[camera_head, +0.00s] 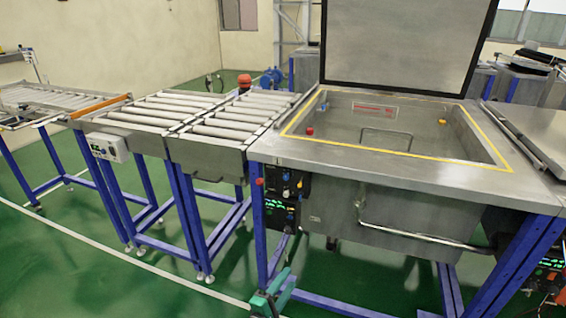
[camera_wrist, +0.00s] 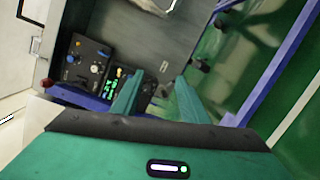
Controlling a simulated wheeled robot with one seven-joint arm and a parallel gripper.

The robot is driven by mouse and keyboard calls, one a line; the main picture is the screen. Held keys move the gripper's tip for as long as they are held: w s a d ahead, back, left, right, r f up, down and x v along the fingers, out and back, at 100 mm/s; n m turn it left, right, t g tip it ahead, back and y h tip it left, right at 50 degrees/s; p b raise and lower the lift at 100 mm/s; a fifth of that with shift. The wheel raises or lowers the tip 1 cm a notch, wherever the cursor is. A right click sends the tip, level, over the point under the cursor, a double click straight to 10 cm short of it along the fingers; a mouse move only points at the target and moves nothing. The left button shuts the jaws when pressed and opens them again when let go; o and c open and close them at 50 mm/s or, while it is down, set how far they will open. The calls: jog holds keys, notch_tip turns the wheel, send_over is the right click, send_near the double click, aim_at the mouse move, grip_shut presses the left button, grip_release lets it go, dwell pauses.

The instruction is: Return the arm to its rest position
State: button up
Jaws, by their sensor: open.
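My gripper (camera_head: 274,287) shows at the bottom middle of the head view, low in front of the machine's blue leg and below the control panel. Its two green fingers also show in the wrist view (camera_wrist: 158,88). They are apart, with nothing held between them. The steel vacuum machine (camera_head: 390,200) stands just beyond, and its lid (camera_head: 400,45) is raised. Its black control panel (camera_head: 284,200) shows lit green digits, and this panel is also near the fingertips in the wrist view (camera_wrist: 95,70). Most of my arm is out of view.
A roller conveyor (camera_head: 190,115) on blue legs adjoins the machine's left side. Another machine (camera_head: 520,135) stands close on the right. A bent steel bar (camera_head: 420,235) runs along the machine's front. Green floor (camera_head: 180,285) is open at the lower left.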

jog(key=s+d+r+m+g, duration=0.1)
jog(key=d+r+m+g, duration=0.8)
jog(key=d, duration=0.6)
jog(key=d+r+m+g, duration=0.55)
jog(key=d+r, duration=0.55)
jog(key=d, duration=0.4)
jog(key=s+d+r+m+g+y, duration=0.1)
jog(key=s+d+r+m+y, duration=0.15)
jog(key=s+d+r, duration=0.3)
jog(key=s+d+r+m+g+y, duration=0.1)
jog(key=s+d+r+m+y, duration=0.2)
jog(key=s, duration=0.4)
jog(key=s+d+r+m+t+y, duration=0.1)
jog(key=s+r, duration=0.5)
jog(key=s, duration=0.9)
jog(key=shift+m+y, duration=0.5)
jog(key=shift+y, duration=0.65)
jog(key=shift+r+t, duration=0.1)
jog(key=shift+t, duration=0.15)
jog(key=shift+w+f, duration=0.25)
jog(key=shift+w, duration=0.4)
